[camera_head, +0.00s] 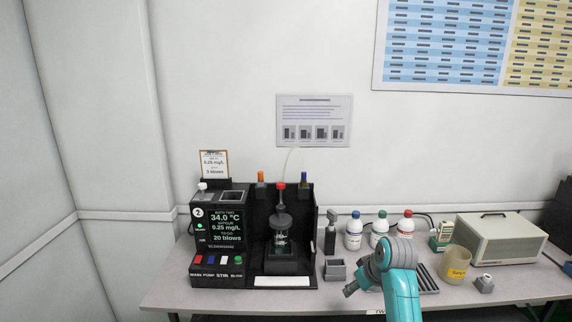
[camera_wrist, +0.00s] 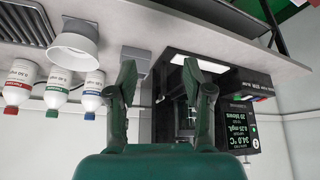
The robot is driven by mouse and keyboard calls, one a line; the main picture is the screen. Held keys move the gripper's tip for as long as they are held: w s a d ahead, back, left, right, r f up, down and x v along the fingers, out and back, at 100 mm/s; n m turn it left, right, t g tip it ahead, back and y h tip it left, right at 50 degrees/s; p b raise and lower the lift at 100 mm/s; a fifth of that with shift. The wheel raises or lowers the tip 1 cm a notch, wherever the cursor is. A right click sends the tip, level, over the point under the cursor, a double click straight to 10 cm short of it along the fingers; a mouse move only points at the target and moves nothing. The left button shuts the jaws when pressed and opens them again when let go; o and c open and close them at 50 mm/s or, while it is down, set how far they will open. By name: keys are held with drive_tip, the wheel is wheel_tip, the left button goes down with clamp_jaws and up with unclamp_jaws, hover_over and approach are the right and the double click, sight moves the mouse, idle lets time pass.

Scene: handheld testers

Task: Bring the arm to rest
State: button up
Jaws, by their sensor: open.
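My teal arm (camera_head: 402,285) reaches over the front of the bench in the head view, bent at a joint. Its dark end (camera_head: 350,289) points left, just in front of a small grey open box (camera_head: 335,270). In the wrist view my gripper (camera_wrist: 163,72) has its two dark green fingers spread wide, with nothing held between them. Beyond the fingers are the bench, the grey box (camera_wrist: 135,60) and the black bath unit (camera_wrist: 210,80). In the head view the gripper's fingers are too small to make out.
The black bath unit (camera_head: 219,228) reads 34.0 °C, 0.25 mg/L and 20 blows. Part of a slotted tray (camera_head: 428,279) shows beside my arm.

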drive_tip(key=s+a+f+m+t, duration=0.1)
drive_tip(key=s+f, duration=0.5)
drive_tip(key=f, duration=0.2)
drive_tip(key=s+f+m+t, duration=0.1)
drive_tip(key=s+f, duration=0.4)
drive_tip(key=f, duration=0.4)
drive_tip(key=s+f+m+t+h, duration=0.1)
drive_tip(key=s+f, duration=0.2)
drive_tip(key=s, duration=0.6)
drive_tip(key=s+f+t, duration=0.2)
drive_tip(key=s+f, duration=0.2)
drive_tip(key=s, duration=0.6)
drive_tip(key=s+r+m+t+h, duration=0.1)
drive_tip(key=s+r, duration=0.2)
drive_tip(key=s, duration=0.6)
drive_tip(key=s+r+t, duration=0.1)
drive_tip(key=s+r, duration=0.2)
drive_tip(key=s, duration=0.6)
drive_tip(key=s+r+t, duration=0.2)
drive_tip(key=s+r, duration=1)
drive_tip(key=r, duration=0.2)
drive_tip(key=shift+s+a+m+t, duration=0.25)
drive_tip(key=shift+m+t, duration=0.05)
drive_tip(key=shift+m, duration=0.1)
